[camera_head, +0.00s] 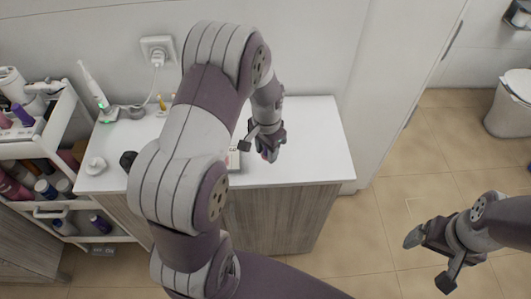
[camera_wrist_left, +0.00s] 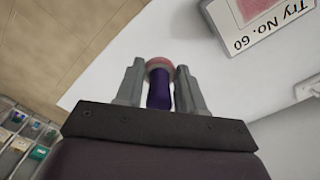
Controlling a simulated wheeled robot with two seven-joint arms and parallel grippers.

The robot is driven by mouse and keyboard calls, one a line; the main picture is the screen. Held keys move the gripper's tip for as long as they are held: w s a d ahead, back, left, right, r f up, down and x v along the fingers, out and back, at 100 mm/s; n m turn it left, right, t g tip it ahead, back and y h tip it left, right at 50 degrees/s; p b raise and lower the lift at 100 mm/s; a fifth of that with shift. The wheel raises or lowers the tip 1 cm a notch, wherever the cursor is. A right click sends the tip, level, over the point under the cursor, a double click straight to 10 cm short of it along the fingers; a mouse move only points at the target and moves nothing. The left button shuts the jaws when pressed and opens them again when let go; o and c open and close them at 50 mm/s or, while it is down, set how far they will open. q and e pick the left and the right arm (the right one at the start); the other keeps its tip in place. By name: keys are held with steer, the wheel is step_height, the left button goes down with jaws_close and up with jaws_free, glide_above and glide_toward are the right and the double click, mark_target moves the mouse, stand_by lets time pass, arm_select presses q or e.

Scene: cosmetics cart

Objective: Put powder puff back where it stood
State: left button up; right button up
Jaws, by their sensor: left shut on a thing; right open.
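The powder puff shows in the left wrist view as a purple handle (camera_wrist_left: 158,92) with a pinkish round head, upright between the two grey fingers. My left gripper (camera_wrist_left: 158,90) is shut on it. In the head view my left gripper (camera_head: 268,152) is over the white counter top (camera_head: 310,150), right of its middle, pointing down. The puff is mostly hidden there, only a small pinkish-purple bit showing at the fingertips. I cannot tell whether the puff touches the counter. My right gripper (camera_head: 425,240) is open and empty, away from the counter over the tiled floor.
A pale sample card reading "Try No. 60" (camera_wrist_left: 265,40) lies on the counter; my left arm partly covers it in the head view. An electric toothbrush (camera_head: 95,88) stands at the back left. A white cart (camera_head: 50,152) holds several bottles at far left. The counter's right end is clear.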

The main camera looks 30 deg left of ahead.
mark_target(265, 163)
arm_select(q)
steer(key=shift+w+a+f, duration=0.35)
steer(key=shift+w, duration=0.25)
steer(key=shift+w+f, duration=0.1)
steer(key=shift+f, duration=0.15)
steer(key=f, duration=0.2)
steer(key=f+p, duration=0.1)
steer(key=shift+s+a+f, duration=0.25)
steer(key=shift+s+f, duration=0.05)
steer(key=shift+s, duration=0.05)
steer(key=shift+w+f, duration=0.15)
steer(key=shift+w, duration=0.05)
steer(key=shift+s+d+f, duration=0.1)
steer(key=shift+d+f, duration=0.05)
steer(key=o, duration=0.9)
steer(key=shift+o, duration=0.7)
arm_select(e)
steer(key=shift+s+d+r, duration=0.1)
steer(key=shift+d+r, duration=0.2)
steer(key=shift+r, duration=0.3)
